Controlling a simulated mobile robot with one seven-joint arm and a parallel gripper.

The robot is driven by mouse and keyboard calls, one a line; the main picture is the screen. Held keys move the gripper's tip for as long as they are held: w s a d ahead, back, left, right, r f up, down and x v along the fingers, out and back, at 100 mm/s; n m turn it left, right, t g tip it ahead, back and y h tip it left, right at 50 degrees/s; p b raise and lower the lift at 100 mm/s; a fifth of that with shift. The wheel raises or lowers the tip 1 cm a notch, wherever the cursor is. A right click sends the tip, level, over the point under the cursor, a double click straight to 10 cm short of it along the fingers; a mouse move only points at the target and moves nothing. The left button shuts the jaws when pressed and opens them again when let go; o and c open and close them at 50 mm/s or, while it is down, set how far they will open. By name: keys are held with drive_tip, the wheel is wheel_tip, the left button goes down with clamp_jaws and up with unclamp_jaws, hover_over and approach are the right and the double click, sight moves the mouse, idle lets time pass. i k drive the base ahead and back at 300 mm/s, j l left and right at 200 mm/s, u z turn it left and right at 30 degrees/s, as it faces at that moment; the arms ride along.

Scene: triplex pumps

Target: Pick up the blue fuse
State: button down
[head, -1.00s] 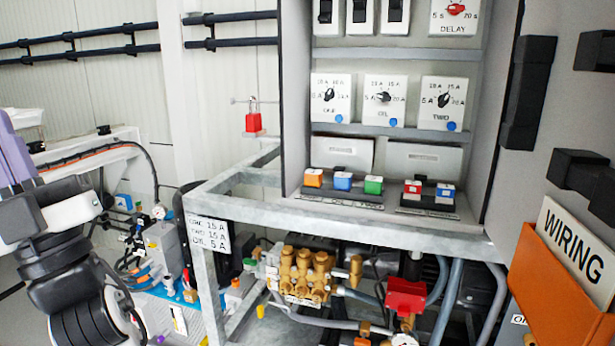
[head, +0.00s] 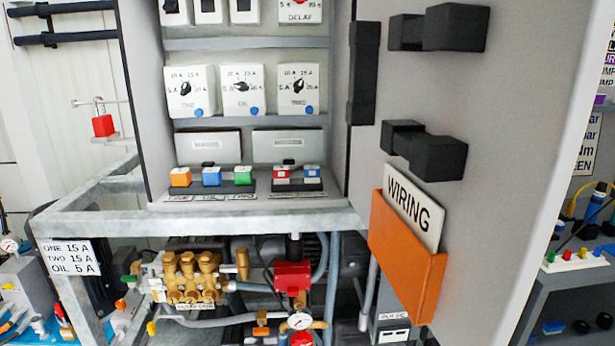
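In the head view, a blue fuse (head: 212,177) sits in a dark holder on the cabinet floor, between an orange fuse (head: 180,177) and a green fuse (head: 244,175). A second blue fuse (head: 312,173) sits in another holder to the right, beside a red fuse (head: 281,173). Each has a pale top. My gripper is not in view, so its state and its place relative to the fuses do not show.
The cabinet is open at the front, with its door (head: 470,150) swung out on the right. Black blocks (head: 430,153) and an orange pocket (head: 405,260) stick out from it. A metal frame (head: 200,222) runs below the cabinet, above brass pump parts (head: 190,278).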

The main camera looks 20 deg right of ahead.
sight(311, 172)
drive_tip(key=i+j, duration=0.15)
drive_tip(key=j, duration=0.2)
drive_tip(key=i+j, duration=0.15)
drive_tip(key=j, duration=0.2)
drive_tip(key=i+j+z, duration=0.1)
drive_tip(key=j, duration=0.3)
drive_tip(key=i+j+z, duration=0.1)
drive_tip(key=z, duration=1.1)
drive_tip(key=i+z, duration=0.45)
drive_tip(key=i, duration=0.05)
